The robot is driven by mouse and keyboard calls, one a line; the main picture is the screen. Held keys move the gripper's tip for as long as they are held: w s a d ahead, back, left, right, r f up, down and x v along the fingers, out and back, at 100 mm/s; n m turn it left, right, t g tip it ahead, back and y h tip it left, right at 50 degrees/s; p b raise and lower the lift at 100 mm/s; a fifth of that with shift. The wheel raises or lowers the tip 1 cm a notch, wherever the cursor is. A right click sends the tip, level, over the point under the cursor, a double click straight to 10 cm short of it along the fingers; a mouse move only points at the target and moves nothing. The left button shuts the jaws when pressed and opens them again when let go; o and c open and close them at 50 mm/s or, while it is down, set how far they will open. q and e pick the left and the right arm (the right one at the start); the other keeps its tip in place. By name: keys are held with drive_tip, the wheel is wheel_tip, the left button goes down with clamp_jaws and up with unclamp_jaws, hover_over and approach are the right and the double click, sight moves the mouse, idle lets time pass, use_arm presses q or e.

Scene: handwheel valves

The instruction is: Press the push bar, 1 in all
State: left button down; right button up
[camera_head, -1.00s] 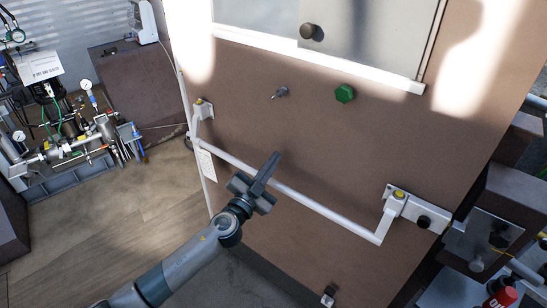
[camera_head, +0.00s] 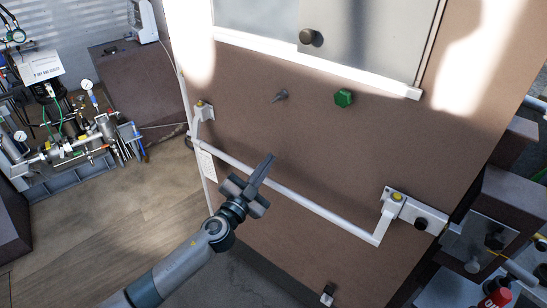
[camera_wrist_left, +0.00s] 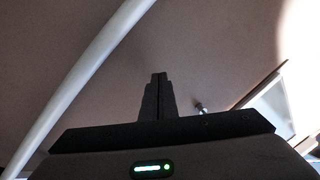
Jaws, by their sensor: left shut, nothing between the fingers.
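The push bar (camera_head: 310,204) is a white horizontal tube across a brown door (camera_head: 290,140). My left gripper (camera_head: 267,160) is shut and empty. In the head view its fingertips overlap the door just above the bar's left half; I cannot tell whether it touches the bar. In the left wrist view the shut fingers (camera_wrist_left: 158,82) point toward the door, and the bar (camera_wrist_left: 85,70) runs diagonally to their left with a gap in the picture. My right gripper is not in view.
A green hexagonal knob (camera_head: 343,98), a grey spindle (camera_head: 281,95) and a dark round knob (camera_head: 308,36) stick out of the door above the bar. Pipework with gauges (camera_head: 70,145) stands at the left.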

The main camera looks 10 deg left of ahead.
use_arm(q)
drive_tip(key=shift+s+a+r, duration=0.2)
drive_tip(key=shift+s+r, duration=0.2)
drive_tip(key=shift+s, duration=0.15)
drive_tip(key=shift+p, duration=0.3)
drive_tip(key=s+r, duration=0.1)
drive_tip(key=s+a+r+p, duration=0.1)
drive_tip(key=s+r+p, duration=0.1)
drive_tip(key=shift+s+a, duration=0.35)
idle(0.8)
